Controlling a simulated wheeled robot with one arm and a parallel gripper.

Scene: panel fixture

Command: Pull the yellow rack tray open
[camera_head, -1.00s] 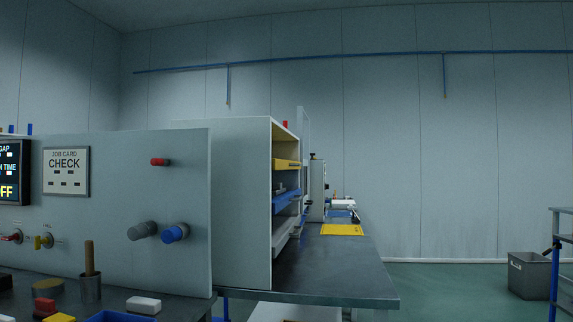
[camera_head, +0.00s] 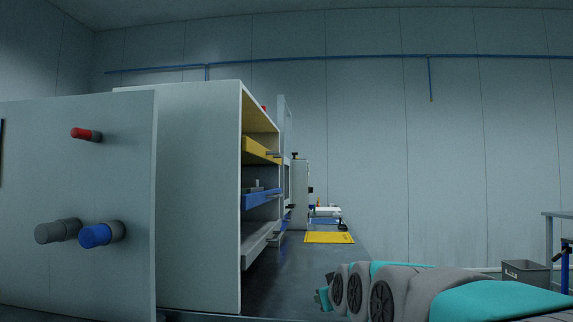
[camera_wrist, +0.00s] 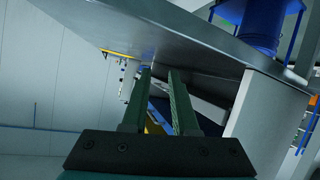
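The white rack (camera_head: 197,190) stands on the bench, its open side facing right in the head view. The yellow rack tray (camera_head: 260,151) is the top one and sits inside the rack, with its front and a small handle (camera_head: 273,154) showing edge-on. A blue tray (camera_head: 260,198) and a grey tray (camera_head: 257,242) are below it. My gripper (camera_wrist: 160,75) shows in the wrist view with its two fingers apart and nothing between them. It is away from the rack.
A grey panel (camera_head: 75,220) with red, grey and blue knobs stands left of the rack. A yellow mat (camera_head: 329,238) and small items lie on the bench beyond. A grey bin (camera_head: 527,272) and a blue-legged cart (camera_head: 563,240) are at the right.

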